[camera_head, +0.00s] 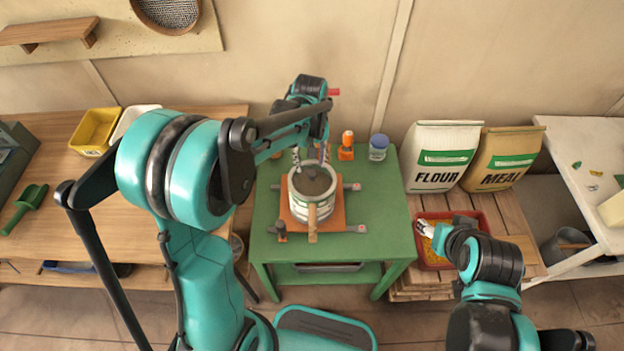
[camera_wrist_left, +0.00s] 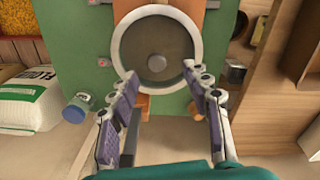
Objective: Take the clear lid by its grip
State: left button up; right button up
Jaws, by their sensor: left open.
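The mill (camera_head: 300,207) is a round pale drum on an orange base on the green table. Its round clear lid (camera_head: 316,180) lies on top, looking dark inside a pale rim. In the left wrist view the lid (camera_wrist_left: 180,45) shows face-on, with a small round grip (camera_wrist_left: 156,63) at its middle. My left gripper (camera_head: 311,160) is above the lid's far side. In the wrist view its two fingers (camera_wrist_left: 160,75) are spread wide at the lid's near rim, with nothing between them. My right gripper (camera_head: 432,229) is over the red tray, away from the mill; its fingers are too small to judge.
The red tray (camera_head: 474,214) holds yellow grain, right of the green table (camera_head: 378,215). Behind the mill stand an orange bottle (camera_head: 346,147) and a blue-lidded jar (camera_head: 378,148). Flour (camera_head: 440,157) and meal (camera_head: 499,160) sacks stand right. A yellow bin (camera_head: 94,130) sits on the left bench.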

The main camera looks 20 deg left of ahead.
aim_at(312, 173)
pick_arm(q)
jog(key=f, duration=0.2)
jog(key=f+b, duration=0.1)
jog(key=f, duration=0.1)
jog(key=f+b, duration=0.1)
jog(key=f, duration=0.1)
jog(key=shift+w+d+f, duration=0.1)
jog(key=shift+d, duration=0.15)
grip_shut()
